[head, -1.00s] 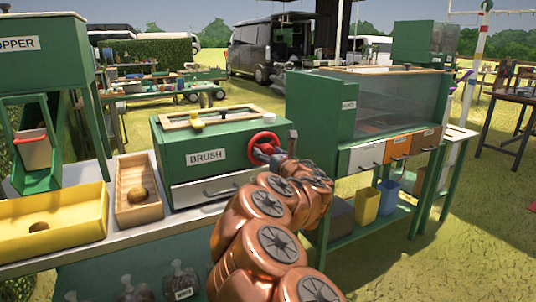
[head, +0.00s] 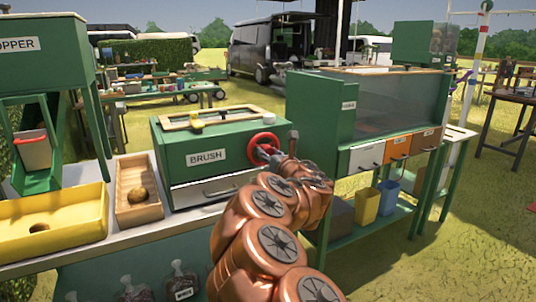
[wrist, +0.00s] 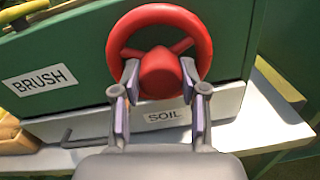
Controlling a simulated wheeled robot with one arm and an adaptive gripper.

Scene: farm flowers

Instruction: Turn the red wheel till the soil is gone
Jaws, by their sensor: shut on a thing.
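The red wheel (head: 263,146) is on the right end of the front of the green box labelled BRUSH (head: 208,146). In the wrist view the wheel (wrist: 160,16) fills the top middle, its rim and hub facing me. My gripper (wrist: 160,72) is shut on the wheel's hub, one finger on each side of it. In the head view my gripper (head: 275,158) is small and partly hidden by my arm. Below the wheel is a pale drawer labelled SOIL (wrist: 165,116), shut. No soil shows, and the inside of the box is hidden.
Left of the box are a wooden tray (head: 151,213) with a round brown thing in it and a yellow tray (head: 90,232). A green hopper (head: 45,60) stands far left. A green cabinet with drawers (head: 330,105) stands close on the right.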

